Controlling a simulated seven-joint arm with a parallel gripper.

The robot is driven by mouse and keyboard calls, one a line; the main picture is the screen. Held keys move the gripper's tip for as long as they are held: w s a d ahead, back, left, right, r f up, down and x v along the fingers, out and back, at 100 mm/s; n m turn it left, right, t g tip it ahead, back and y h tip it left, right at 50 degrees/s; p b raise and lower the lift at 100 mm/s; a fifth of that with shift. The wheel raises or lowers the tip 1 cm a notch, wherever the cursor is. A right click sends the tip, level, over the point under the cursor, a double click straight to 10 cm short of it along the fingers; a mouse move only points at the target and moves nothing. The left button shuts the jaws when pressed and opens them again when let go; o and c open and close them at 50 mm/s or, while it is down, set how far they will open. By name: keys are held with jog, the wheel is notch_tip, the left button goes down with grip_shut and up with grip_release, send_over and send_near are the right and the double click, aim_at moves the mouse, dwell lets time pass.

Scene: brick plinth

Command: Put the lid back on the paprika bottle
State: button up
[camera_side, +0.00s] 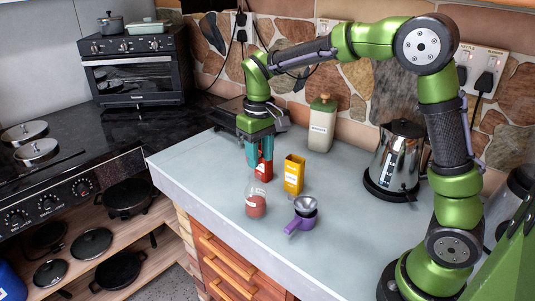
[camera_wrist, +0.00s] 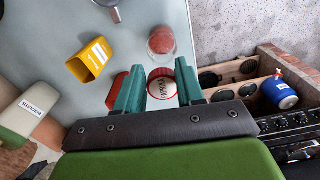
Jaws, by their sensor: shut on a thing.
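The paprika bottle (camera_side: 256,205) is a clear bottle with red powder in it, upright near the counter's front edge. It also shows in the wrist view (camera_wrist: 161,42), beyond my fingertips. The lid (camera_wrist: 163,87) is a round white disc with a red rim and the word PAPRIKA. My gripper (camera_wrist: 160,75) has its teal fingers on either side of the lid and is shut on it. In the side view my gripper (camera_side: 259,164) points down, just behind and above the bottle. The lid is hard to make out there, and the bottle's mouth is partly unclear.
A red container (camera_side: 266,168) stands close behind my fingers. A yellow open tin (camera_side: 293,175) is to the right. A purple measuring cup with a metal bowl (camera_side: 305,206) sits right of the bottle. A biscuits jar (camera_side: 321,125) and kettle (camera_side: 397,160) stand farther back.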

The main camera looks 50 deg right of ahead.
jog(key=shift+f, duration=2.2)
jog(key=shift+s+f, duration=0.1)
jog(key=shift+f, duration=0.05)
dwell(0.6)
jog(key=o, duration=1)
jog(key=shift+o, duration=0.7)
jog(key=o, duration=0.4)
